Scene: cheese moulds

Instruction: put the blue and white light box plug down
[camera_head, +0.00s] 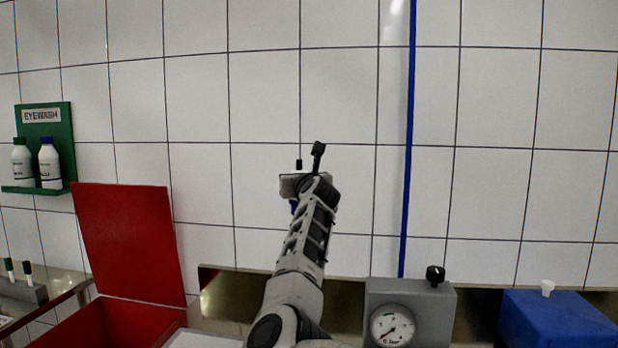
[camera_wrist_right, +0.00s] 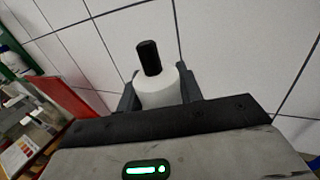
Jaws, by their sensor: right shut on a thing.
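My right gripper (camera_head: 297,187) is raised in front of the tiled wall, above the bench. It is shut on the light box plug, which shows in the right wrist view as a white cylinder (camera_wrist_right: 158,88) with a black stem on top, upright between the two dark fingers. In the head view the plug's black stem (camera_head: 299,164) shows above the gripper and a bit of blue below it. Most of the plug is hidden there by the gripper. My left gripper is not in view.
A red box (camera_head: 130,240) with its lid up stands at left. A grey block with a gauge (camera_head: 392,327) and a blue box (camera_head: 560,320) with a white knob stand at right. A grey rack (camera_head: 22,291) holds small plugs at far left. An eyewash station (camera_head: 42,147) hangs on the wall.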

